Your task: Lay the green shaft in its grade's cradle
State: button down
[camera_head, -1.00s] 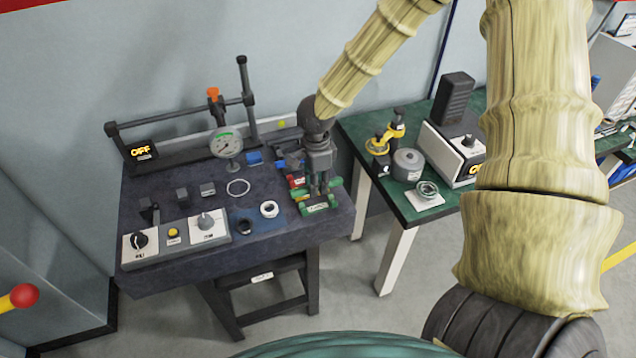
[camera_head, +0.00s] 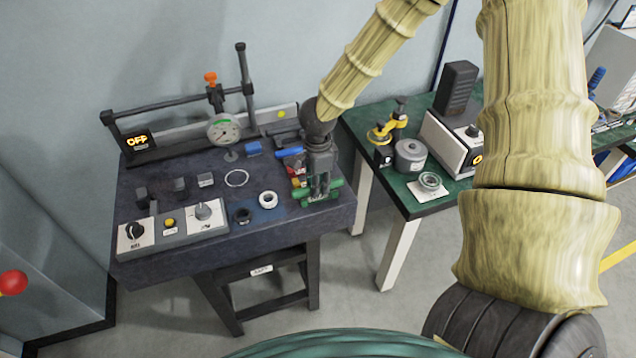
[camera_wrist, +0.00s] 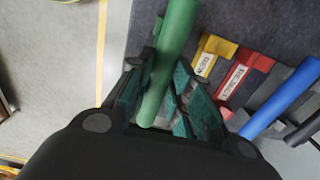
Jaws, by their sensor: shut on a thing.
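My gripper (camera_head: 320,188) is low over the right front corner of the dark table. It is shut on the green shaft (camera_wrist: 171,60), which runs lengthwise between the fingers in the wrist view. In the head view, green parts (camera_head: 334,186) show around the fingertips; I cannot tell shaft from cradle there, nor whether the shaft touches a cradle. Beside the shaft in the wrist view are a labelled yellow cradle (camera_wrist: 208,58) and a labelled red cradle (camera_wrist: 243,78). A blue shaft (camera_wrist: 280,105) lies beyond them. The fingers hide what is under the green shaft.
A white ring (camera_head: 268,199) and a dark ring (camera_head: 242,216) lie left of my gripper. A control box (camera_head: 185,222) stands at the front left, a gauge (camera_head: 224,130) behind. A green-topped bench (camera_head: 425,206) stands right, across a gap. The table edge is close.

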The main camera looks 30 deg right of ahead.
jog(key=shift+f, duration=0.5)
dwell(0.4)
jog(key=c, duration=1.2)
grip_release()
notch_tip(320, 180, up, 12)
